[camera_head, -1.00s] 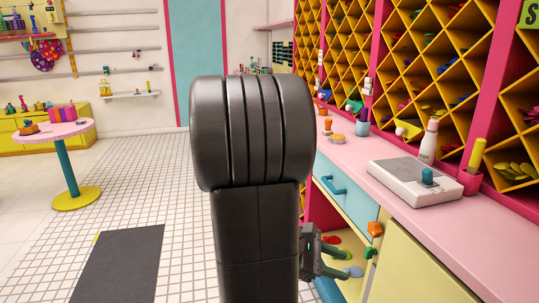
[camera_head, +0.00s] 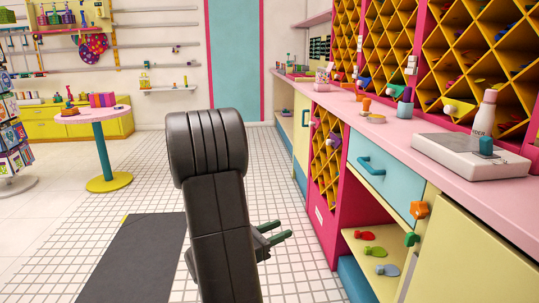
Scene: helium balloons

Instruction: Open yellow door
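A pale yellow cabinet door (camera_head: 475,255) stands at the right front under the pink counter and looks shut. An orange knob (camera_head: 418,209) and a green knob (camera_head: 411,239) sit by its left edge; I cannot tell exactly what each is fixed to. My arm hides part of the gripper's base.
A blue drawer (camera_head: 386,178) with a teal handle is above an open shelf (camera_head: 352,236) holding several flat balloons. The pink counter (camera_head: 345,99) carries a bottle and a grey device. A round pink table (camera_head: 93,115) stands at left.

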